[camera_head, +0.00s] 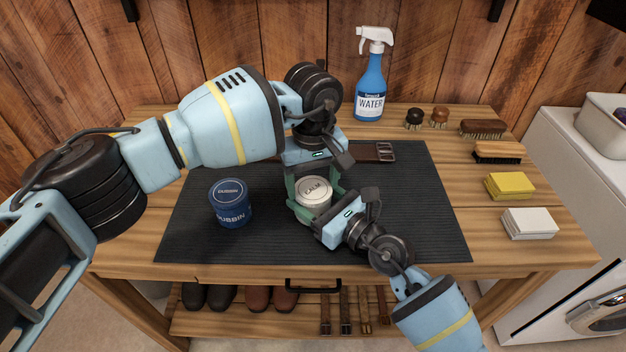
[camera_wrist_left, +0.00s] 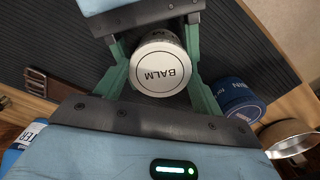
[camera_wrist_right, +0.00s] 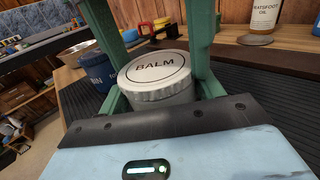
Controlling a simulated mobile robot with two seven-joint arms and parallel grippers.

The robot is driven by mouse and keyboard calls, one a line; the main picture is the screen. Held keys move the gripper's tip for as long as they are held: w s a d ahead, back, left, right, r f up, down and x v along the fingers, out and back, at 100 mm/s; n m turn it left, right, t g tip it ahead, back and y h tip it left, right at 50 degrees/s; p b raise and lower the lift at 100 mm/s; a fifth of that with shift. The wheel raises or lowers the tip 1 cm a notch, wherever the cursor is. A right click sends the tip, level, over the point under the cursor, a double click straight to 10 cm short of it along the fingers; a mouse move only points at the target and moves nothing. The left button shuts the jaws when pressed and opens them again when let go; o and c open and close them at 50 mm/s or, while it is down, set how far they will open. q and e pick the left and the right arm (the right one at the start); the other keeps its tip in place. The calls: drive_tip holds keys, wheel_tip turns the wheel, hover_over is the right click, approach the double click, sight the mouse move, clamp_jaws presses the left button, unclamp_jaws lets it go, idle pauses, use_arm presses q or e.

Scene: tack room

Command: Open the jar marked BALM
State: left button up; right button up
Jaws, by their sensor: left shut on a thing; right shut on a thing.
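The BALM jar (camera_head: 313,196) is white and round and stands upright on the dark mat. Its ribbed lid (camera_wrist_right: 155,70) sits on the body, with BALM on top; the lid also shows in the left wrist view (camera_wrist_left: 160,73). My left gripper (camera_head: 314,181) reaches in from behind, its green fingers shut on the jar, apparently at the lid. My right gripper (camera_head: 320,209) comes from the front, lower down, shut on the jar's body (camera_wrist_right: 168,102). The fingers hide parts of the jar's sides.
A blue DUBBIN tin (camera_head: 231,205) stands close on the left of the mat (camera_head: 410,215). A blue spray bottle (camera_head: 370,85) stands behind. Brushes (camera_head: 497,153), a yellow sponge (camera_head: 509,186) and a white block (camera_head: 529,223) line the right. A strap with a buckle (camera_head: 375,152) lies behind the jar.

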use_arm(q)
drive_tip(key=n, duration=1.6)
drive_tip(key=shift+n, duration=0.4)
use_arm(e)
drive_tip(key=shift+d, duration=0.1)
use_arm(q)
drive_tip(key=n, duration=1.2)
drive_tip(key=shift+r, duration=0.1)
drive_tip(key=n, duration=1.6)
drive_tip(key=shift+n, duration=0.3)
